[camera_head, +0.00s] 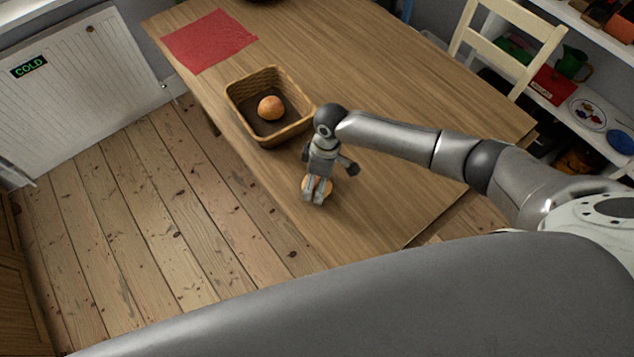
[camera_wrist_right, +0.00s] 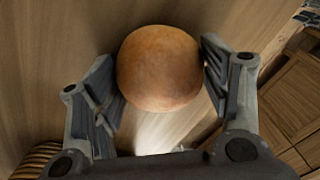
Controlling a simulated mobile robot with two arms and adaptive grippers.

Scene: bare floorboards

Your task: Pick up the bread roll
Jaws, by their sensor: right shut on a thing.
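A round orange-brown bread roll (camera_wrist_right: 160,68) sits between the fingers of my right gripper (camera_wrist_right: 163,88) in the right wrist view. The right gripper (camera_head: 317,194) is shut on it near the left edge of the wooden table in the head view. There the roll (camera_head: 304,184) is mostly hidden behind the fingers. A second roll (camera_head: 270,107) lies in a wicker basket (camera_head: 246,82) up and to the left of the gripper. I cannot tell whether the held roll touches the table. My left gripper is not in view.
The wooden table (camera_head: 400,85) is mostly clear to the right of the basket. A red cloth (camera_head: 209,41) lies at its far left corner. A cream chair (camera_head: 508,42) stands at the far right side, before shelves. Bare floorboards (camera_head: 140,220) lie left of the table.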

